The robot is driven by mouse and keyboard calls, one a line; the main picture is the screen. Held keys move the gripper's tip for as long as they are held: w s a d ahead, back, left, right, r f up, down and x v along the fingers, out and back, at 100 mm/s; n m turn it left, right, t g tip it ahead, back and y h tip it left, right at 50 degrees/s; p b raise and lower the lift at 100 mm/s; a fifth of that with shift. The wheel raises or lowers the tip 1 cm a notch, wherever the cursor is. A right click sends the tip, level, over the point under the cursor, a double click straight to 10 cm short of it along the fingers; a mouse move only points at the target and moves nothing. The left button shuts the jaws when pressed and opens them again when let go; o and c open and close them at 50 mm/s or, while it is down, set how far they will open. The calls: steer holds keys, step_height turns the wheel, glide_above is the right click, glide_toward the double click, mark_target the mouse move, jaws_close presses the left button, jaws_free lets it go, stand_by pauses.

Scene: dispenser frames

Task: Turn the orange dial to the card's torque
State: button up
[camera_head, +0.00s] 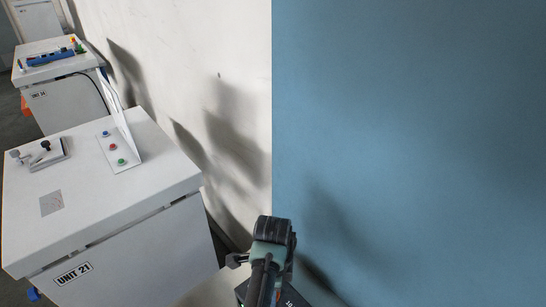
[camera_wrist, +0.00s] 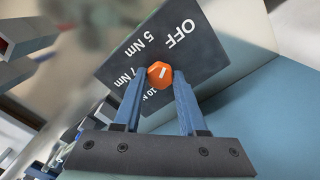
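The orange dial (camera_wrist: 159,76) shows in the wrist view on a dark plate (camera_wrist: 208,62) marked OFF, 5 Nm, 7 Nm and 10 Nm, turned nearly upside down in that view. The dial has a short white mark, slanting up to the right, on the side towards OFF. My gripper (camera_wrist: 160,73) has one blue finger on each side of the dial, and both tips appear to touch it. In the head view my arm's end hides the dial; only a corner of the dark plate (camera_head: 290,300) shows. I cannot make out a torque card in either view.
A white cabinet labelled UNIT 21 (camera_head: 130,250) stands at left, with buttons (camera_head: 113,147), a small lever device (camera_head: 45,147) and a grey patch (camera_head: 51,203) on top. Another cabinet (camera_head: 52,105) stands behind it. A blue wall panel (camera_head: 410,130) fills the right side.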

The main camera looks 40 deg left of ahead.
jaws_close()
